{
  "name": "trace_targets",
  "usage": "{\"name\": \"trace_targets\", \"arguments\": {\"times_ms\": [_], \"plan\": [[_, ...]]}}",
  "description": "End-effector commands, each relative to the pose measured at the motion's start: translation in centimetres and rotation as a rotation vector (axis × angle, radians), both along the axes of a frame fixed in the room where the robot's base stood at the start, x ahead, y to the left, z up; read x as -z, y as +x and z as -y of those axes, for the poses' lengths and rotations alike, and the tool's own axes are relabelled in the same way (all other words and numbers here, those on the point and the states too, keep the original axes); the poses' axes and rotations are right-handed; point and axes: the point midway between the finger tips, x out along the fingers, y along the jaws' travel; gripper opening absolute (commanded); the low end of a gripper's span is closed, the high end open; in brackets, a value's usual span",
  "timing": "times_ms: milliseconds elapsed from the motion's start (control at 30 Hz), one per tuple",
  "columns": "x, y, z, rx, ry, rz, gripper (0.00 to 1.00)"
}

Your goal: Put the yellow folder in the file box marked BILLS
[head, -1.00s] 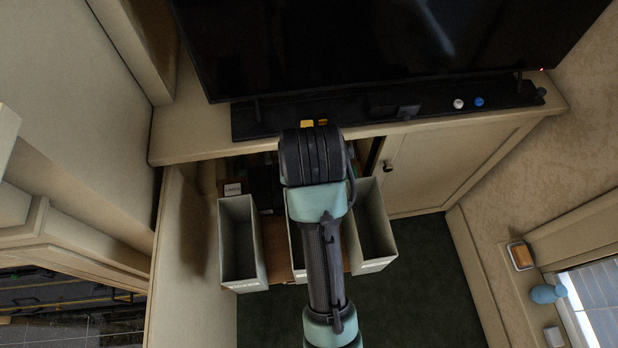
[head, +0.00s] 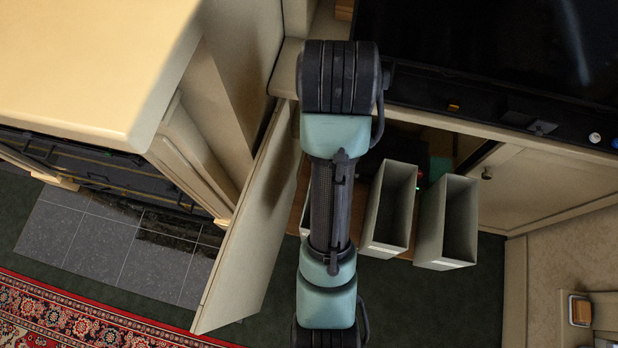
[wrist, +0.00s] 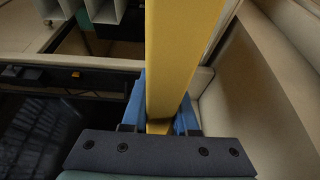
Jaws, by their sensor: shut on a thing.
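The yellow folder (wrist: 180,45) stands between the blue fingers of my gripper (wrist: 160,112) in the wrist view, and the gripper is shut on it. In the head view my arm hides the gripper and the folder. Pale file boxes stand in a row at the open cabinet: a middle box (head: 389,208), a right box (head: 446,222), and a left box (head: 304,218) mostly hidden behind my arm. The two visible boxes look open at the top and empty. Their front labels are too small to read, so I cannot tell which is BILLS. Boxes also show at the wrist view's top left (wrist: 104,12).
An open cabinet door (head: 250,225) stands left of the boxes. The television (head: 490,50) stands on the cabinet top above them. A fireplace with a pale mantel (head: 90,60) is at left, near my arm. A dark device with a small green light sits inside the cabinet.

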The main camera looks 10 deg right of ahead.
Motion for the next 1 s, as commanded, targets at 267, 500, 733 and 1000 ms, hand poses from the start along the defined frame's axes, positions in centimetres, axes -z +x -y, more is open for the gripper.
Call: {"name": "trace_targets", "arguments": {"times_ms": [267, 500, 733, 1000], "plan": [[6.4, -0.2, 0.0, 0.001, 0.002, -0.009, 0.00], [12.9, -0.2, -0.1, -0.001, 0.001, -0.007, 0.00], [19.0, -0.1, -0.1, -0.001, 0.002, -0.006, 0.00], [23.5, 0.0, 0.0, 0.000, 0.000, -0.001, 0.00]]}}
